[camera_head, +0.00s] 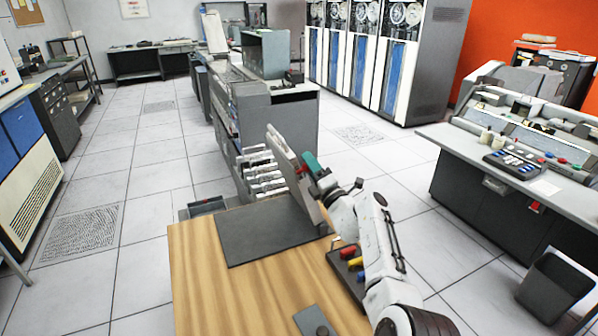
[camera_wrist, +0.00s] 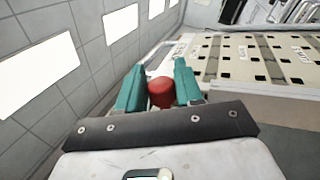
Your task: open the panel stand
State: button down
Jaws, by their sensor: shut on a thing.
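The panel stand has a dark grey flat base (camera_head: 262,238) on the wooden table. Its panel (camera_head: 288,165) stands steeply upright along the base's right side. In the wrist view the panel's face (camera_wrist: 265,58) is cream with rows of dark square holes and some lettering. My gripper (camera_head: 306,168), with teal fingers, is at the panel's upper edge. In the wrist view my gripper (camera_wrist: 160,82) is shut on a red round knob (camera_wrist: 160,93), one finger on each side. The knob's attachment to the panel is hidden.
A small dark tray (camera_head: 347,265) with red, yellow and blue handles sits on the wooden table (camera_head: 215,290), close to my arm. A grey plate with a dark knob (camera_head: 318,325) lies at the front. A rack of cards (camera_head: 262,170) stands behind the table.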

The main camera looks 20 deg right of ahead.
jog(key=d+m+h+b, duration=0.1)
jog(key=d+m+b, duration=0.1)
jog(key=d, duration=0.6)
jog(key=shift+d+m+h, duration=0.3)
jog(key=shift+d+m, duration=0.1)
jog(key=shift+m, duration=0.3)
jog(key=shift+d, duration=0.1)
jog(key=c, duration=0.8)
grip_release()
jog(key=shift+d, duration=0.1)
jog(key=shift+c, duration=0.2)
jog(key=p+v, duration=0.3)
jog(key=v, duration=0.7)
jog(key=shift+s+f+p, duration=0.3)
jog(key=shift+f+p, duration=0.05)
jog(key=shift+p, duration=0.05)
